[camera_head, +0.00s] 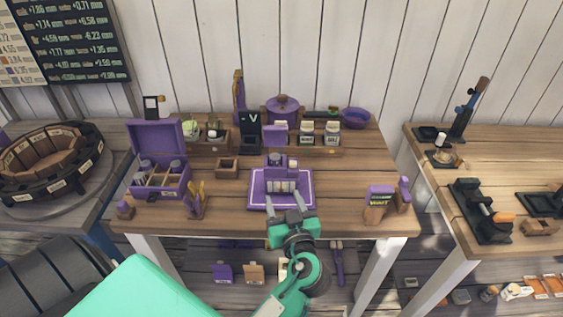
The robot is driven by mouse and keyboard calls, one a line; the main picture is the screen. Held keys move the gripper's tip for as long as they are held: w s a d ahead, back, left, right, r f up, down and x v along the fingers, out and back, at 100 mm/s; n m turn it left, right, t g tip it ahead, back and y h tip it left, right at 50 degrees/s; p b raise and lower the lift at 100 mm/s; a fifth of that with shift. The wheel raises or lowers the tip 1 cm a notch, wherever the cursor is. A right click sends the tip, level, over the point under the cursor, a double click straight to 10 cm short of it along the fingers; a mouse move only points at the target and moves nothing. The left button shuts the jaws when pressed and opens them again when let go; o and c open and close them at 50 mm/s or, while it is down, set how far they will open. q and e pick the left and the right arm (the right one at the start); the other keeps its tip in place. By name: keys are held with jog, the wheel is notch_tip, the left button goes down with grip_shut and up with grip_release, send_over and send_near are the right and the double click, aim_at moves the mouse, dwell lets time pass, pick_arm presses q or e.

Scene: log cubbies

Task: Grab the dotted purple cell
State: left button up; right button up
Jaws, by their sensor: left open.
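A purple rack (294,164) holding several small pale and purple cylinders stands on a purple mat (305,201) with a white border, at the middle of the table. An open purple case (160,194) at the left holds more small purple cylinders (175,166). No dots can be made out at this size, so I cannot tell which cylinder is the dotted purple cell. My left gripper (287,207) is open with nothing visible between its fingers. Its fingertips point at the rack from the mat's front edge. My right gripper does not show.
A wooden shelf with jars (306,132), a purple pot (283,108) and a purple bowl (354,118) lines the back. A purple and wooden stand (379,203) is at the front right. Bare tabletop (340,180) lies right of the mat.

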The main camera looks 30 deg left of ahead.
pick_arm(q)
jog(key=p, duration=0.5)
send_near(276, 160)
jog(key=x, duration=0.5)
jog(key=p+x, duration=0.2)
jog(key=x, duration=0.1)
jog(key=shift+w+a+r, duration=0.1)
jog(key=shift+w+a, duration=0.15)
jog(key=shift+w, duration=0.05)
jog(key=shift+w+a, duration=0.2)
jog(key=c, duration=1.1)
